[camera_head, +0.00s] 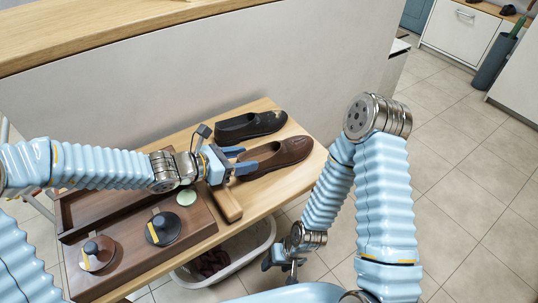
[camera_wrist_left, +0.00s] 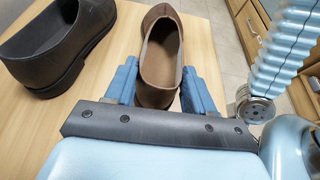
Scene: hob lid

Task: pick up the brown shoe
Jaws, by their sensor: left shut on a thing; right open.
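The brown shoe (camera_head: 277,157) lies on the wooden table top (camera_head: 304,168), toward its right end. My left gripper (camera_head: 241,161) is at the left end of the brown shoe and shut on it. In the left wrist view, the blue fingers of the left gripper (camera_wrist_left: 159,90) sit on both sides of the brown shoe (camera_wrist_left: 158,55), near its end. The shoe looks upright and level with the table; I cannot tell whether it touches the top. My right gripper (camera_head: 289,265) is open and empty, low beside the table.
A black shoe (camera_head: 249,125) stands just behind the brown one; it also shows in the left wrist view (camera_wrist_left: 68,43). A wooden tray (camera_head: 97,274) holds two dark round items with knobs. A white basket (camera_head: 238,262) is below the table. A pale wall rises behind.

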